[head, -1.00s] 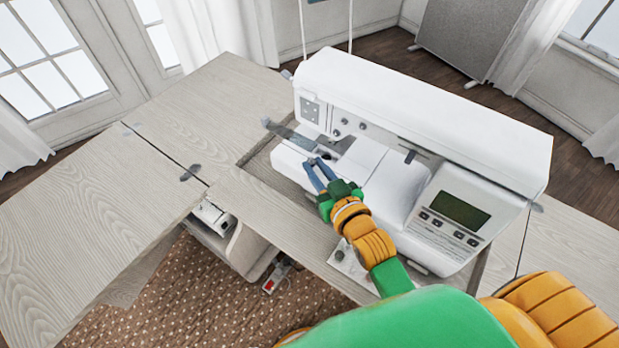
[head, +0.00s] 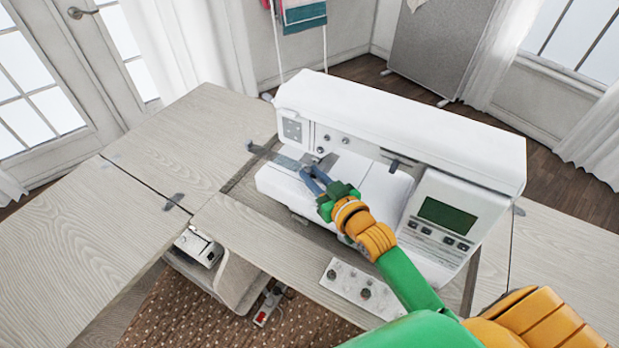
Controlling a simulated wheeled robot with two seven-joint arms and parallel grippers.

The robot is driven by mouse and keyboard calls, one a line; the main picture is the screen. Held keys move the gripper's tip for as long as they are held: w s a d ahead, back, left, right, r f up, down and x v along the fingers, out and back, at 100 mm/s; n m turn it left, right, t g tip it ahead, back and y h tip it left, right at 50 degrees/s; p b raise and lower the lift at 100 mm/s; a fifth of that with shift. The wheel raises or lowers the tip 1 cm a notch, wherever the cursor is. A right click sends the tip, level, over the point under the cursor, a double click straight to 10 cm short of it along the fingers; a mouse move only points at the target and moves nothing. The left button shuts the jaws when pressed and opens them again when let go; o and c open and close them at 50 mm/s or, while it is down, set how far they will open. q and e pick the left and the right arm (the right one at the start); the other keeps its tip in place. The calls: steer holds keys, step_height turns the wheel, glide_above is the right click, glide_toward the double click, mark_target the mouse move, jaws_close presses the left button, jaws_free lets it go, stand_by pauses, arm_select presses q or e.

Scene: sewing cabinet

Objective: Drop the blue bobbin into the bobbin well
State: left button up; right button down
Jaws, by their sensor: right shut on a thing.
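The white sewing machine (head: 400,130) is set in the cabinet top. My right gripper (head: 308,174) reaches in from the lower right, its blue-grey fingers over the front of the machine's bed, by the metal plate (head: 284,161) below the needle end. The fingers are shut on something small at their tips. I take it to be the blue bobbin, but it is too small and hidden to make out. The bobbin well cannot be made out; the fingertips cover that area. My left gripper is not in view.
A white tray (head: 340,285) with several small round items lies on the cabinet's front ledge, beside my right arm. The wooden leaf at left (head: 90,230) is clear. The machine's overhanging head and screen panel (head: 447,215) stand close behind and right of my arm.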

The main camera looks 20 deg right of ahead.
steer(key=shift+w+d+r, duration=0.15)
steer(key=shift+d+r, duration=0.25)
steer(key=shift+r, duration=0.1)
steer(key=c, duration=0.7)
jaws_free()
